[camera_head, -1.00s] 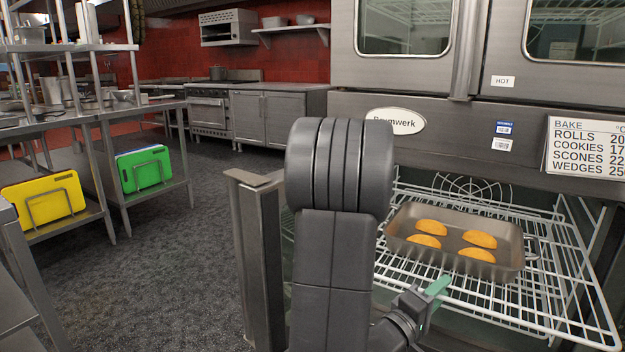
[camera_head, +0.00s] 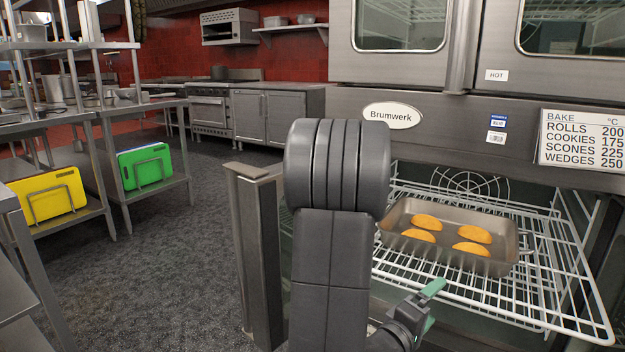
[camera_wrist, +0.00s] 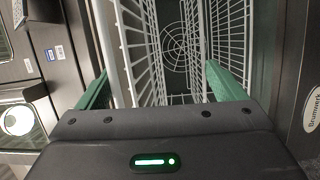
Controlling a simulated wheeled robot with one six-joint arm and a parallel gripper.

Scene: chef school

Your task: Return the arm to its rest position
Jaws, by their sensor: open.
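My gripper (camera_head: 432,305) is in front of the open lower oven, low and just short of the wire rack's front edge in the head view. Its green fingers stand apart with nothing between them in the wrist view (camera_wrist: 160,90). The metal baking tray (camera_head: 505,262) with several orange wedges (camera_head: 472,233) sits on the white wire rack (camera_head: 545,308), behind and above my gripper in the picture, and apart from it. My arm's thick dark links hide part of the oven's left side.
The oven front (camera_head: 450,130) rises above the opening, with a bake chart (camera_head: 585,140). A steel post-like panel (camera_head: 258,255) stands left of my arm. Steel shelving with a yellow board (camera_head: 45,195) and a green board (camera_head: 145,168) is at the left. The floor (camera_head: 180,250) between is clear.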

